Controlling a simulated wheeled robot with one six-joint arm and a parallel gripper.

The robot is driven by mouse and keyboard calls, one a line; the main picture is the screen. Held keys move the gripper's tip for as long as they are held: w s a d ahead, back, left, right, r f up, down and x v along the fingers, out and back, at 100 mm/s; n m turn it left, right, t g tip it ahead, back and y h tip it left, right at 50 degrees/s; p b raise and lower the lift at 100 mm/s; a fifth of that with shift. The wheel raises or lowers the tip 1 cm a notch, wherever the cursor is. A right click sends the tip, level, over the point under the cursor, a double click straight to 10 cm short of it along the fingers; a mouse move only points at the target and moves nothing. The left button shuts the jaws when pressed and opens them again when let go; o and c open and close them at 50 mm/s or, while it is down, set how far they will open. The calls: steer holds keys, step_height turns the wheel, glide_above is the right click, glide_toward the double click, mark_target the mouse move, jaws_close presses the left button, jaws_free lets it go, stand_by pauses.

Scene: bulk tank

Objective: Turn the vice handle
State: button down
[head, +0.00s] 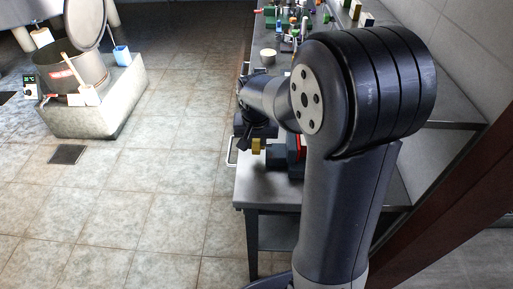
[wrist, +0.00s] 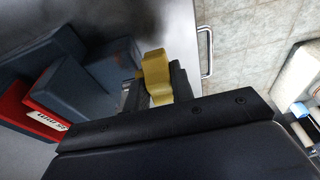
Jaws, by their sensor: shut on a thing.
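The vice (head: 279,156) is a dark blue-grey block with red on it. It stands on the grey bench, largely hidden behind my arm in the head view. My gripper (wrist: 155,88) is shut on the yellow handle, with dark fingers on either side. Part of the handle is hidden by the fingers.
The grey workbench (head: 262,193) runs along the wall, with bottles and small items at its far end. A metal rail (wrist: 206,52) runs along its edge. A pot on a block (head: 100,105) stands at the far left.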

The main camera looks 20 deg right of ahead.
steer(key=t+b, duration=0.2)
steer(key=b, duration=0.2)
steer(key=f+t+h+b, duration=0.1)
steer(key=b, duration=0.3)
steer(key=shift+s+a+t, duration=0.1)
steer(key=shift+s+t, duration=0.05)
steer(key=shift+t, duration=0.25)
steer(key=t+h+b, duration=0.1)
steer(key=t+b, duration=0.1)
steer(key=b, duration=0.7)
steer(key=shift+s+f+t, duration=0.1)
steer(key=shift+s+t, duration=0.05)
steer(key=shift+t, duration=0.15)
steer(key=t+b, duration=0.2)
steer(key=b, duration=0.5)
steer(key=t+h+b, duration=0.1)
steer(key=b, duration=0.6)
steer(key=shift+s+f+t, duration=0.15)
steer(key=shift+t, duration=0.25)
steer(key=t+b, duration=0.1)
steer(key=b, duration=0.3)
steer(key=shift+r+h, duration=0.3)
steer(key=c, duration=1.2)
jaws_free()
